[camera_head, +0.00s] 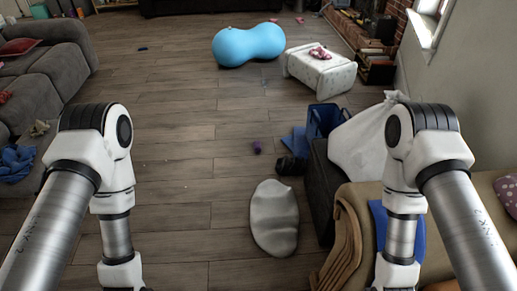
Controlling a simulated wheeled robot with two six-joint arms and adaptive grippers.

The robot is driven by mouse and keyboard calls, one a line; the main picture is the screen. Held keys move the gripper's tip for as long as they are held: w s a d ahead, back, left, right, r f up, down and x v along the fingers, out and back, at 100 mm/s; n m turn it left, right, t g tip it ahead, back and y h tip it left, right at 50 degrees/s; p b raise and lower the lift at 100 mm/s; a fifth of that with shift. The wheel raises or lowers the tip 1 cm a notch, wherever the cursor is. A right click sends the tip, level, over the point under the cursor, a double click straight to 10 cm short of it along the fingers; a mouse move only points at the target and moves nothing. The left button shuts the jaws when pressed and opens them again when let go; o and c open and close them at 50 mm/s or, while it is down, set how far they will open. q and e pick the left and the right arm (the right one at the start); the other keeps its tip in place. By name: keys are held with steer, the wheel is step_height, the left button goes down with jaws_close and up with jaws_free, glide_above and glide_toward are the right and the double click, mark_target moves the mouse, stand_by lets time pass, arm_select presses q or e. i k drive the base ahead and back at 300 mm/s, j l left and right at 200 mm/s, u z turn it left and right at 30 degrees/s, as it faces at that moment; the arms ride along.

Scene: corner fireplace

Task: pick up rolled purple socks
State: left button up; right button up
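A small purple item (257,147), likely the rolled socks, lies on the wooden floor near the middle of the head view, beyond the light grey oval object. It is too small to make out its shape fully. My two arms come in from the left and the right and point down. Both grippers are below the bottom edge of the picture, so their fingers are hidden. Neither arm touches the purple item, and floor lies between it and both arms.
A grey oval object (275,218) lies in front of the purple item. A dark object (291,166), blue bin (325,121) and tan-draped seat (365,200) stand right. A grey sofa (45,75) is left. A blue peanut ball (248,45) and white ottoman (319,70) are farther back. Middle-left floor is mostly clear.

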mark_target(257, 147)
steer(key=i+j+z, duration=0.25)
steer(key=i+j, duration=0.35)
steer(key=i, duration=0.2)
steer(key=i+j+z, duration=0.25)
steer(key=i+j, duration=0.5)
steer(key=i+j+z, duration=0.25)
steer(key=i+j, duration=0.45)
steer(key=j, duration=0.25)
steer(key=i+j+z, duration=0.15)
steer(key=i+j, duration=0.15)
steer(key=i, duration=0.2)
steer(key=i+j+z, duration=0.15)
steer(key=i+j, duration=0.25)
steer(key=i, duration=0.1)
